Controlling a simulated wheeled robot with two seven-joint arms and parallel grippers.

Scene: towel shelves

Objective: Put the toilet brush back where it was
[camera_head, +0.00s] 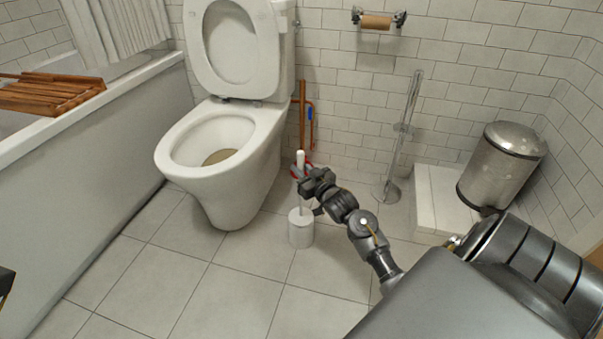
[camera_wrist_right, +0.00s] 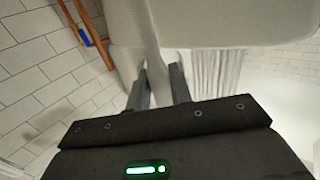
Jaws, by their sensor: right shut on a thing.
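The white toilet brush (camera_head: 300,158) stands upright, its thin handle rising from a white round holder (camera_head: 301,231) on the floor, to the right of the toilet. My right gripper (camera_head: 306,183) is at the upper handle and shut on it. The brush head is hidden; I cannot tell how deep it sits in the holder.
The toilet (camera_head: 222,150) stands left of the holder with its lid up. A plunger with a wooden handle (camera_head: 302,105) leans behind. A metal stand (camera_head: 391,190) and a steel bin (camera_head: 503,165) on a tiled step are to the right. Floor in front is clear.

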